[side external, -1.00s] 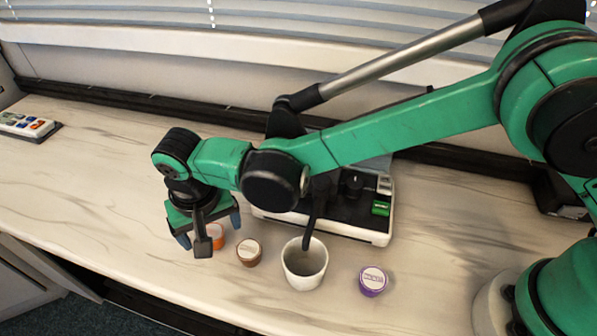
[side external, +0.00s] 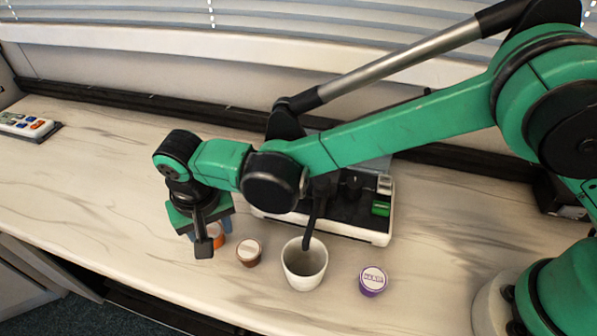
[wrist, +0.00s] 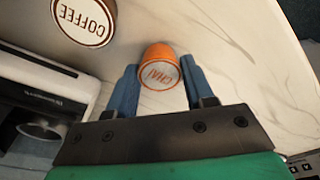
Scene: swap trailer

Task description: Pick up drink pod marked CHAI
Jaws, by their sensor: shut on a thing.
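The orange drink pod marked CHAI (wrist: 160,70) sits between the two blue fingers of my gripper (wrist: 161,88) in the wrist view, with its white lid label readable. In the side view the orange pod (side external: 217,241) is partly hidden behind my gripper (side external: 209,236). The gripper is shut on it, low at the worktop. I cannot tell whether the pod is clear of the surface.
A brown pod (side external: 249,253), marked COFFEE in the wrist view (wrist: 84,20), stands just right of the gripper. A white cup (side external: 304,268), a purple pod (side external: 373,282) and a black-and-white machine (side external: 350,225) are further right. Open worktop lies left.

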